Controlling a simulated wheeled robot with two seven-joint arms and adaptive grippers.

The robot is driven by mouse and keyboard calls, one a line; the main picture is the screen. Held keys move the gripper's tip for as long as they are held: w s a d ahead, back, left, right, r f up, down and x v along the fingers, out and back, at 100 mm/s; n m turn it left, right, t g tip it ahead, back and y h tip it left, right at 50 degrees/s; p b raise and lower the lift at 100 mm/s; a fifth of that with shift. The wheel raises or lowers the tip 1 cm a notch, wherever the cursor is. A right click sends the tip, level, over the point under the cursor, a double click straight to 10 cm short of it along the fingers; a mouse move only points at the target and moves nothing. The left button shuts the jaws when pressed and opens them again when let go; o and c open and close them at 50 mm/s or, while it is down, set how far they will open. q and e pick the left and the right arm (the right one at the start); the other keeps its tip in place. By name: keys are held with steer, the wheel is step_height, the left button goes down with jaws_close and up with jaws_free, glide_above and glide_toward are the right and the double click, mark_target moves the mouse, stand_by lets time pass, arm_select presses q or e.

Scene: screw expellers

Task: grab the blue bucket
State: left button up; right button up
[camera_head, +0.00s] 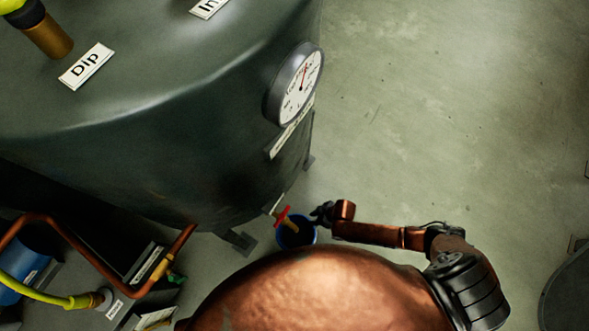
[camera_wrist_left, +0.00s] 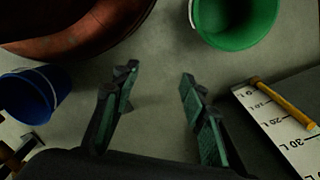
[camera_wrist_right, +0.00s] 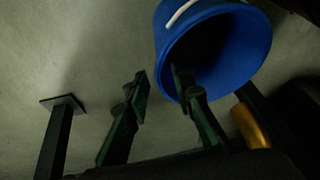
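The blue bucket (camera_head: 310,239) stands on the floor under a red-handled tap, partly hidden by my copper-coloured body. My right gripper (camera_head: 322,212) is at its upper right rim in the head view. In the right wrist view the bucket (camera_wrist_right: 256,45) fills the upper right, with a piece of its white handle at the top. There my right gripper (camera_wrist_right: 160,80) is open, one finger overlapping the bucket's rim and the other outside it. Contact cannot be told. My left gripper (camera_wrist_left: 160,80) is open and empty; a blue bucket (camera_wrist_left: 40,95) lies left of it.
A large dark tank (camera_head: 190,120) with a gauge fills the left. The brass tap (camera_head: 285,215) hangs over the bucket. A green bucket (camera_wrist_left: 235,22) and a white level scale (camera_wrist_left: 275,130) are near my left gripper.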

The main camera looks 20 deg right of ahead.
mark_target(302, 222)
arm_select(q)
step_height(302, 222, up, 6)
steer(key=w+d+f+b, duration=0.1)
steer(key=w+d+b, duration=0.1)
steer(key=b, duration=0.1)
arm_select(e)
steer(key=x, duration=0.6)
steer(key=shift+a+f, duration=0.1)
steer(key=shift+f, duration=0.05)
steer(key=b+x, duration=0.3)
steer(key=x, duration=0.2)
arm_select(q)
steer(key=w+d+f+t+h, duration=0.1)
steer(key=w+d+f+t, duration=0.2)
steer(key=w+d+f, duration=0.1)
steer(key=shift+w+f+h, duration=0.4)
steer(key=shift+w+f, duration=0.2)
steer(key=shift+f, duration=0.1)
arm_select(e)
steer(key=shift+c, duration=0.3)
jaws_close()
